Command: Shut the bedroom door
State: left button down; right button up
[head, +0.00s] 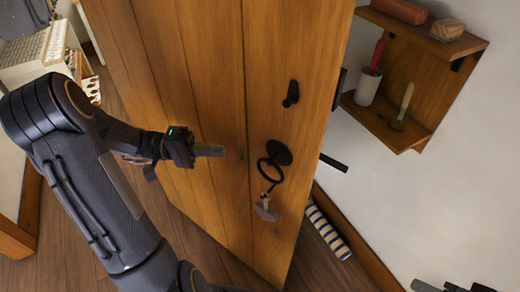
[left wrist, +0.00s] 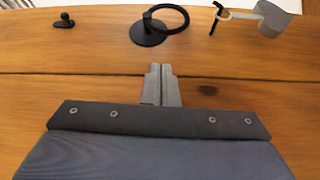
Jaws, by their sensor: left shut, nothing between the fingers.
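The wooden bedroom door (head: 215,75) stands open at an angle in the head view, its plank face filling the middle. A black ring pull (head: 271,166) on a round plate is on the door, with a small grey tag hanging under it (head: 265,209). A black knob (head: 290,93) sits above the ring. My left gripper (head: 222,151) is shut and empty, close to the door face, left of the ring. In the left wrist view its fingers (left wrist: 161,83) point at the planks, with the ring (left wrist: 160,24) beyond them. I cannot tell whether the fingertips touch the door.
Right of the door, a wooden wall shelf (head: 410,75) holds a white cup (head: 367,86) and small items. A striped roll (head: 327,232) lies on the floor by the wall. A white shelf unit (head: 45,50) stands at the far left. Some wooden floor shows left of the door.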

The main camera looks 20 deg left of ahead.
aim_at(253, 155)
pick_arm(q)
jog(key=p+x, duration=0.2)
jog(key=x, duration=0.7)
jog(key=shift+s+r, duration=0.1)
jog(key=shift+d, duration=0.3)
